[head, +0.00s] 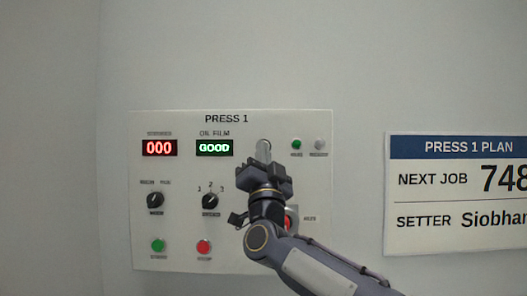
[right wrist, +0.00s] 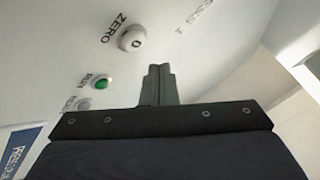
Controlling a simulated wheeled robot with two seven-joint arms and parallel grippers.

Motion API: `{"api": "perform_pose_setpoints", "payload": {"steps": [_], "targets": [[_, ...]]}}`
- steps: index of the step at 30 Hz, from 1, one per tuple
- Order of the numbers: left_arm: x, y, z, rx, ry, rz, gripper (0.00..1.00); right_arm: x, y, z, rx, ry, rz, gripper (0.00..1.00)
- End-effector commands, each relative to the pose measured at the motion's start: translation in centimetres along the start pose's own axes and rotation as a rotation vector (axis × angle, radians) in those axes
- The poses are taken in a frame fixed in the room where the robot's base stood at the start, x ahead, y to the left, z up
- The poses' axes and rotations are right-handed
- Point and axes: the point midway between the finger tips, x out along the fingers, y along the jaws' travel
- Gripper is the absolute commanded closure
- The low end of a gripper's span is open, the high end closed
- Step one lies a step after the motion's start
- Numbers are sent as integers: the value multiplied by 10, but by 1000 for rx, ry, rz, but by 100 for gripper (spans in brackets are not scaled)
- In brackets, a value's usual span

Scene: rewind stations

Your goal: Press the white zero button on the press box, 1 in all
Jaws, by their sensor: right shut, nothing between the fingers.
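The press box (head: 180,225) is a white wall panel headed PRESS 1. Its white zero button (right wrist: 132,38), marked 0 and labelled ZERO, shows in the right wrist view. My right gripper (head: 263,147) is shut and empty in front of the upper middle of the panel. In the right wrist view its closed fingertips (right wrist: 159,68) appear just below and right of the button, with a small gap in the picture. I cannot tell their exact distance from the panel. My left gripper is not in view.
Two black knobs, a green button (head: 158,246) and a red button (head: 204,247) sit lower. A red control (head: 290,218) is partly hidden by my arm. A plan sign (head: 440,222) hangs right.

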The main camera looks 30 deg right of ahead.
Motion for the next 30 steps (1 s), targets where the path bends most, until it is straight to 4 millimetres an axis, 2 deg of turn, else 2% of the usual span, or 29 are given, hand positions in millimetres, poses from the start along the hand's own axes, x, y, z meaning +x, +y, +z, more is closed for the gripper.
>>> {"api": "perform_pose_setpoints", "payload": {"steps": [9, 30], "targets": [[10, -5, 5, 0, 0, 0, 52, -21, -14, -14, 0, -1, 0, 100], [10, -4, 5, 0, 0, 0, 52, -22, -15, -15, -1, -1, 0, 100]]}}
